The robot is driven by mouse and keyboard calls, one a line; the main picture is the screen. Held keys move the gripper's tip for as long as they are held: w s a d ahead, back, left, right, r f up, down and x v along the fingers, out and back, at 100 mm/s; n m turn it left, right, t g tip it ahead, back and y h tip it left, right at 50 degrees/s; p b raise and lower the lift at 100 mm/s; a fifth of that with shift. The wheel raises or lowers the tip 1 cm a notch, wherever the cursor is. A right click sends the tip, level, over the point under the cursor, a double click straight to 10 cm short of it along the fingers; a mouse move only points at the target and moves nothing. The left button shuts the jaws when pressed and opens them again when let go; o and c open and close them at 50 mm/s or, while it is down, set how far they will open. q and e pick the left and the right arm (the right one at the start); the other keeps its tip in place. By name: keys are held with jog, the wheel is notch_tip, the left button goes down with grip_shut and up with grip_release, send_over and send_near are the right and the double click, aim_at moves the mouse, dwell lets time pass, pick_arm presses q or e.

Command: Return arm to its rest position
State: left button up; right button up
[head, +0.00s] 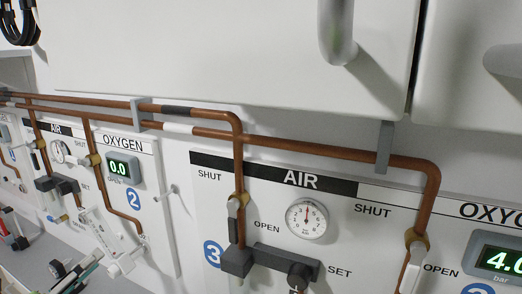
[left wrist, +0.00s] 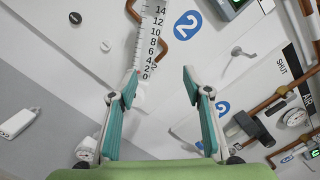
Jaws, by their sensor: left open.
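My left gripper (left wrist: 160,86) is open in the left wrist view, with its two teal fingers spread and nothing held between them. The flowmeter scale (left wrist: 152,35), numbered up to 14, stands just beyond the fingertips. Whether a finger touches it I cannot tell. My right gripper is not in view.
Copper pipes (head: 300,147) run along the wall under white cabinets (head: 220,50). Panel 3 has an AIR gauge (head: 307,218) and a valve (head: 238,202).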

pick_arm(q)
jog(key=s+d+f+n+g+y, duration=0.1)
jog(key=s+f+n+g+y, duration=0.25)
jog(key=f+n+y, duration=0.6)
jog(key=s+d+f+n+g+y, duration=0.2)
jog(key=s+f+n, duration=0.35)
jog(key=n, duration=0.95)
jog(key=s+d+f+n+g+h, duration=0.25)
jog(key=s+d+f+g, duration=0.2)
jog(key=s+d, duration=0.45)
jog(key=s+d+f+n+g+h, duration=0.1)
jog(key=s+d+f+g+h, duration=0.25)
jog(key=s+d+f, duration=0.4)
jog(key=s+f+g, duration=0.2)
jog(key=s+f, duration=0.1)
jog(key=f, duration=2.2)
jog(key=s+a+f+g, duration=0.1)
jog(key=s+a+f, duration=0.1)
jog(key=s+f, duration=1.3)
jog(key=shift+s+f+y, duration=0.35)
jog(key=shift+s, duration=0.6)
